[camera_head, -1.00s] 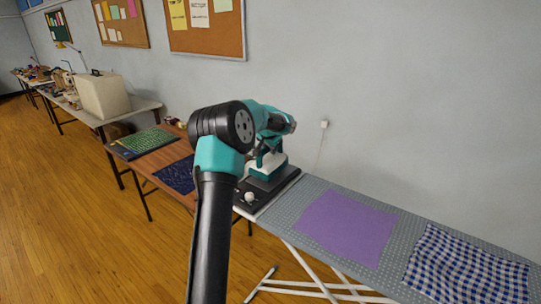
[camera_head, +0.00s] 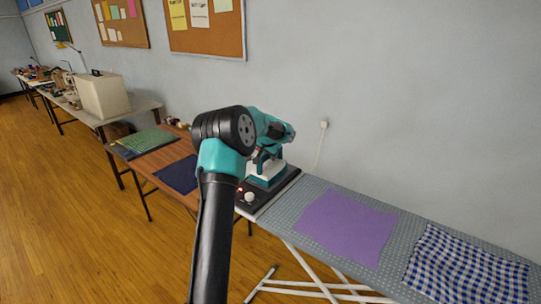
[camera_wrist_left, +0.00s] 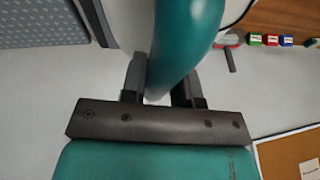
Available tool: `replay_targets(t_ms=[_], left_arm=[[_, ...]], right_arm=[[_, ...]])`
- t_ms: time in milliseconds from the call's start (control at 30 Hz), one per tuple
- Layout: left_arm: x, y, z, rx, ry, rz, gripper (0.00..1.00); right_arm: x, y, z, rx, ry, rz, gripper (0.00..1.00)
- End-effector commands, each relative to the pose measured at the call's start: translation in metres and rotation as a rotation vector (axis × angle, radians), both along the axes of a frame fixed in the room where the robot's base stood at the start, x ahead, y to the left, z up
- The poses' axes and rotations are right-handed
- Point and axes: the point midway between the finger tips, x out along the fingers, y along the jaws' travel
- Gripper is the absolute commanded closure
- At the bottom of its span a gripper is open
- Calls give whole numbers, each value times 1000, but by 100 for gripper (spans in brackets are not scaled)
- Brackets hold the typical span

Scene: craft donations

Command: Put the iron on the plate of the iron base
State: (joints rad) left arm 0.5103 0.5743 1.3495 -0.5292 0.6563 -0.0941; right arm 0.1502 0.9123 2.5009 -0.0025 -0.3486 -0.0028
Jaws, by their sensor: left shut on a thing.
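The iron (camera_head: 264,172) is white and teal and sits at or just over the plate of the black iron base (camera_head: 262,198). I cannot tell whether it touches the plate, as my arm hides part of it. The base has a white knob and a small red light at its front. My left gripper (camera_head: 270,152) is above the iron. In the left wrist view my left gripper (camera_wrist_left: 162,82) is shut on the iron's teal handle (camera_wrist_left: 186,35). The iron's white body shows beside the handle. My right gripper is not in view.
The base stands at the left end of a grey dotted ironing board (camera_head: 305,190). A purple cloth (camera_head: 345,226) and a blue checked cloth (camera_head: 465,268) lie to the right. A brown table with a green mat (camera_head: 150,140) and dark blue cloth (camera_head: 178,175) is at left.

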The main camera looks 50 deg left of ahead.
Motion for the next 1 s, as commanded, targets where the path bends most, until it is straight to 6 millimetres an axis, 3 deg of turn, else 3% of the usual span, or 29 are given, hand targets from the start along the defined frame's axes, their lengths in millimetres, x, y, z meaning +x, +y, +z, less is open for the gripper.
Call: replay_targets(t_ms=[167, 200, 433, 767, 1000], left_arm=[[0, 0, 0, 2, -3, 0, 100], [0, 0, -2, 0, 0, 0, 70], [0, 0, -2, 0, 0, 0, 48], [0, 0, 0, 0, -1, 0, 46], [-7, -6, 22, 0, -2, 0, 46]], right_arm=[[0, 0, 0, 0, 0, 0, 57], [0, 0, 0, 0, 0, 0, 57], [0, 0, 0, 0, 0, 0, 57], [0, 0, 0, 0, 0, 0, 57], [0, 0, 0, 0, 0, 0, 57]])
